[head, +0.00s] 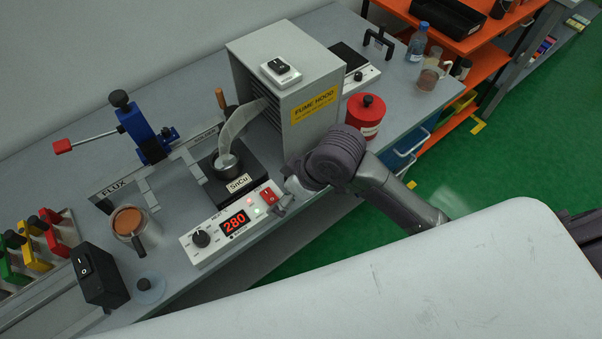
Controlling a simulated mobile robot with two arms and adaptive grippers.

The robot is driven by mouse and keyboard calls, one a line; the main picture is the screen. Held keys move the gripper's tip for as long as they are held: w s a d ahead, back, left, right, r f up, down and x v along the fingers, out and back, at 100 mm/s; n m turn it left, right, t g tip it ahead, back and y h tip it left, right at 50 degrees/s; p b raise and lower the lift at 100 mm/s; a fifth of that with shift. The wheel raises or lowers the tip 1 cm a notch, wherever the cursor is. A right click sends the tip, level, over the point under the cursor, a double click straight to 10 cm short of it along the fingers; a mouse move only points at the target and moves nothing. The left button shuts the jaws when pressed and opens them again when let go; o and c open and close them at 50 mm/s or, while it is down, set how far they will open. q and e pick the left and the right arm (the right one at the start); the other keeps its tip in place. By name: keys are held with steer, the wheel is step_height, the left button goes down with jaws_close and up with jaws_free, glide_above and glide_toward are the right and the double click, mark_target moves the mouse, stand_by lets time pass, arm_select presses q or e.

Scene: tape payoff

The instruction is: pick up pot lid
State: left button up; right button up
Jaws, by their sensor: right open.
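A small round lid-like disc (151,293), pale and see-through with a dark knob, lies flat near the front edge of the bench at the lower left. The solder pot (228,163) marked SnCu stands uncovered on a black base, with a grey strip or plume above it. My right gripper (279,209) is at the right end of the control box, near its red switch, well to the right of the disc. It is open; its fingertips are small and partly hidden by my arm. My left gripper is not in view.
The control box (215,237) reads 280. A black switch box (98,278) stands just left of the disc, and a cup of brown liquid (128,221) behind it. The fume hood (305,115) rises behind my right arm, with a red canister (366,116) to its right.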

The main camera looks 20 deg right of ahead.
steer(key=w+d+r+n+g+h, duration=0.3)
steer(key=w+d+r+n, duration=0.15)
steer(key=d+r, duration=0.35)
steer(key=shift+m, duration=0.25)
steer(key=f, duration=0.2)
steer(key=a+f, duration=0.1)
steer(key=f, duration=0.1)
steer(key=w+a+f+p, duration=0.1)
steer(key=f, duration=0.1)
steer(key=shift+a, duration=0.15)
steer(key=shift+t, duration=0.3)
steer(key=shift+w+a+f+p, duration=0.15)
steer(key=shift+f+p, duration=0.3)
steer(key=shift+f, duration=1.05)
steer(key=shift+w+f+p, duration=0.2)
steer(key=shift+f+p, duration=0.2)
steer(key=shift+f, duration=1.1)
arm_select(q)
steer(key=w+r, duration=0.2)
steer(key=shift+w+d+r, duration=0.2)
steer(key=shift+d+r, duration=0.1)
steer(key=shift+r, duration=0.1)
arm_select(e)
steer(key=shift+c, duration=0.3)
